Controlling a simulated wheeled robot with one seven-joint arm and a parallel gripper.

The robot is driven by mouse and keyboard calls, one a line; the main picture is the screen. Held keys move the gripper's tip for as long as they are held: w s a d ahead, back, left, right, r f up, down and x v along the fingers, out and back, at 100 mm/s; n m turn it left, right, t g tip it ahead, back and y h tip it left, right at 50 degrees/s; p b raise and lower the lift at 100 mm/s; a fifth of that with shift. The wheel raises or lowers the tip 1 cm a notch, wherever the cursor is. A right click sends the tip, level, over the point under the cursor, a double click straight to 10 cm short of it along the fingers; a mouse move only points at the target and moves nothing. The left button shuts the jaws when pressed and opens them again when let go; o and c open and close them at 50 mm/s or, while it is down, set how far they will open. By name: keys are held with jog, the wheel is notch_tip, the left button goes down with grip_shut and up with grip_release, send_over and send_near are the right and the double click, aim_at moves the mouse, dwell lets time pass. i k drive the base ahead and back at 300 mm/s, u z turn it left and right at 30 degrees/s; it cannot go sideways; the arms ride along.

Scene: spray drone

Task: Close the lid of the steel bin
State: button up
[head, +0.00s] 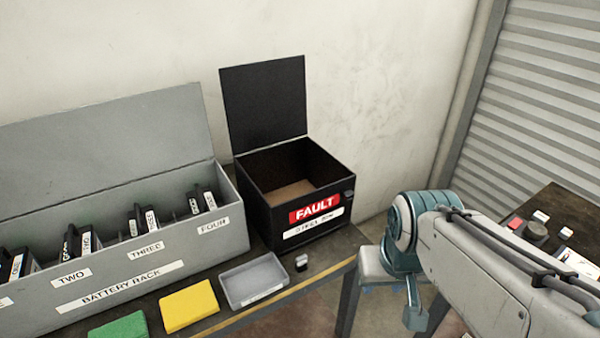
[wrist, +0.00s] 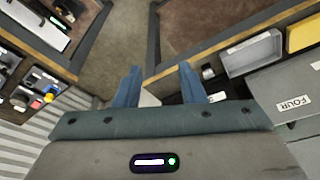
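The steel bin (head: 290,205) is a black box with a red FAULT label and a white label on its front. It stands on the bench at the back, next to the battery rack. Its lid (head: 264,104) is open and stands upright at the rear edge. The bin looks empty inside. My gripper (wrist: 160,84) shows two blue fingers spread apart with nothing between them in the wrist view. In the head view my arm is to the right of the bin, clear of the lid. In the wrist view the bin is mostly hidden behind my gripper.
The grey battery rack (head: 120,290), with its lid up, fills the left. A grey tray (head: 254,280), a yellow pad (head: 189,306) and a green pad (head: 120,328) lie in front. A second table (head: 548,205) with controls is at right. A wall stands close behind the bin.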

aim_at(265, 102)
jog(key=u, duration=0.2)
jog(key=i, duration=0.4)
jog(key=u, duration=0.25)
jog(key=k, duration=1.3)
jog(key=z, duration=0.7)
jog(key=i, duration=1.2)
jog(key=u, duration=0.6)
jog(key=i, duration=0.65)
jog(key=u, duration=0.6)
